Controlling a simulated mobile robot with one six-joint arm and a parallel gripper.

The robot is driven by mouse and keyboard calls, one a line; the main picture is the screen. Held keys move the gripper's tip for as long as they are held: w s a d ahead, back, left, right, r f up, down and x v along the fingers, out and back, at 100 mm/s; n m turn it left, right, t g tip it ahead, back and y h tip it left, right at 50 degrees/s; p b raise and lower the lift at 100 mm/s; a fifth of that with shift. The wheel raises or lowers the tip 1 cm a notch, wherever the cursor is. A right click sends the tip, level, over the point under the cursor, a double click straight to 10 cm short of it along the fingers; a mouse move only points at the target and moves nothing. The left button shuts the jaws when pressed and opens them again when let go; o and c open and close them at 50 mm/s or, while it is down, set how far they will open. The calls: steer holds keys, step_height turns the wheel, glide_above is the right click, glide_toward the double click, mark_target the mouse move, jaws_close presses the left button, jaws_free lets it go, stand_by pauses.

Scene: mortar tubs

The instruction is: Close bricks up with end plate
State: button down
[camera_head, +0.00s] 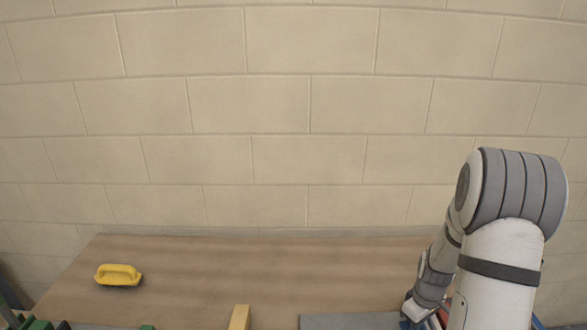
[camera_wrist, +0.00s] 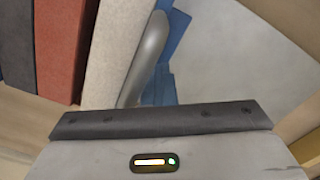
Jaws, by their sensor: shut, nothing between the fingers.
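Bricks stand on edge side by side at the upper left of the wrist view: a dark grey one (camera_wrist: 17,45), a red one (camera_wrist: 66,45) and a pale one (camera_wrist: 112,50). A blue piece (camera_wrist: 174,40) stands to the right of the pale brick; it may be the end plate, but I cannot tell for sure. My gripper (camera_wrist: 148,58) is shut and empty, its rounded grey finger between the pale brick and the blue piece. Contact with either is unclear. In the head view, my arm hides most of this spot.
A yellow-handled float (camera_head: 118,274) lies on the wooden table (camera_head: 230,270) at the left. A yellowish block (camera_head: 240,317), a grey surface (camera_head: 350,322) and green items (camera_head: 38,324) show at the bottom edge. The table's middle is clear, with a block wall (camera_head: 280,160) behind.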

steer(key=shift+d, duration=0.5)
steer(key=shift+r, duration=0.2)
step_height(320, 180, up, 10)
steer(key=a+p, duration=0.2)
steer(key=p, duration=0.4)
steer(key=shift+a+f, duration=0.2)
steer(key=shift+a, duration=0.1)
steer(key=s+a+r+m+t+b, duration=0.1)
steer(key=s+a+r, duration=0.25)
steer(key=r, duration=0.25)
steer(key=s+a+r+m+t+b, duration=0.1)
steer(key=s+a+r+m, duration=0.1)
steer(key=a+r, duration=0.35)
steer(key=s+a+r+m, duration=0.1)
steer(key=s+a+r, duration=0.2)
steer(key=s, duration=0.2)
steer(key=s+a+r+m+t+b, duration=0.1)
steer(key=s+a+r+m, duration=0.1)
steer(key=s, duration=0.4)
steer(key=shift+a+r, duration=0.45)
steer(key=shift+r, duration=0.15)
steer(key=shift+s, duration=0.1)
